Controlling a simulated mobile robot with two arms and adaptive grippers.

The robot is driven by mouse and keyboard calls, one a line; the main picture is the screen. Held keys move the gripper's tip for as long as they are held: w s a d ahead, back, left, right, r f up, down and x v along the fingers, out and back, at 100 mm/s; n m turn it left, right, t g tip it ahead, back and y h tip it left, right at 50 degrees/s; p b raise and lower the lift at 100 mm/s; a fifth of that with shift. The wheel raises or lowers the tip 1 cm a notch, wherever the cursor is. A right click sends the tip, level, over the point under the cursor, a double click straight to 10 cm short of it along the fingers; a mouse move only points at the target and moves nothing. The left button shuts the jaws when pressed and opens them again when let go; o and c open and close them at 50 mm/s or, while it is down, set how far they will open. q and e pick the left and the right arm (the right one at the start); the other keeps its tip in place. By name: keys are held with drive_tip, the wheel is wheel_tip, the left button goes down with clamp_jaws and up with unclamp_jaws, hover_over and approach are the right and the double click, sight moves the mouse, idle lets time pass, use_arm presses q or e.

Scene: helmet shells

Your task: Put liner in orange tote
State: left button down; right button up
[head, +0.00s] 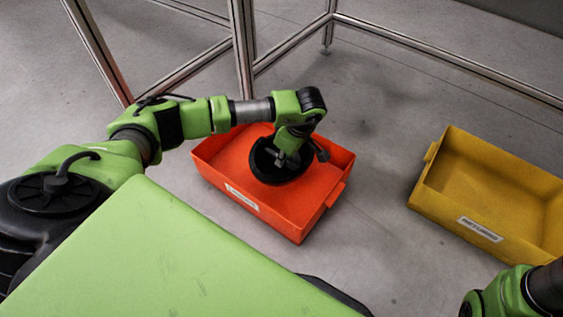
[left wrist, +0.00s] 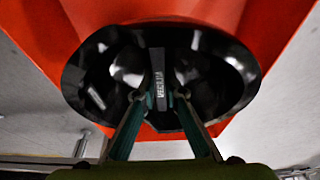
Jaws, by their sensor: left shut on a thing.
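The liner is a glossy black, bowl-shaped shell (head: 266,174), seen over the inside of the orange tote (head: 313,215) in the head view. In the left wrist view the liner (left wrist: 222,75) opens toward the camera and has a central strip with a printed size label. My left gripper (head: 284,160) points down into the liner and is shut on it; in the left wrist view its fingers (left wrist: 162,98) close on the central strip. I cannot tell whether the liner touches the tote floor. My right gripper is out of view.
A yellow tote (head: 480,237) with a white label stands to the right, with bare floor between the totes. A metal frame (head: 243,50) stands behind the orange tote. Part of my right arm shows at the lower right.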

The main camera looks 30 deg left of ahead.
use_arm(q)
drive_tip(key=shift+w+a+f+b, duration=0.1)
drive_tip(key=shift+a+f+b, duration=0.15)
drive_tip(key=shift+f+b, duration=0.1)
drive_tip(key=b+x, duration=0.3)
drive_tip(key=shift+d+f, duration=0.3)
drive_tip(key=shift+r, duration=0.2)
drive_tip(key=shift+f, duration=0.15)
drive_tip(key=c, duration=2.1)
unclamp_jaws()
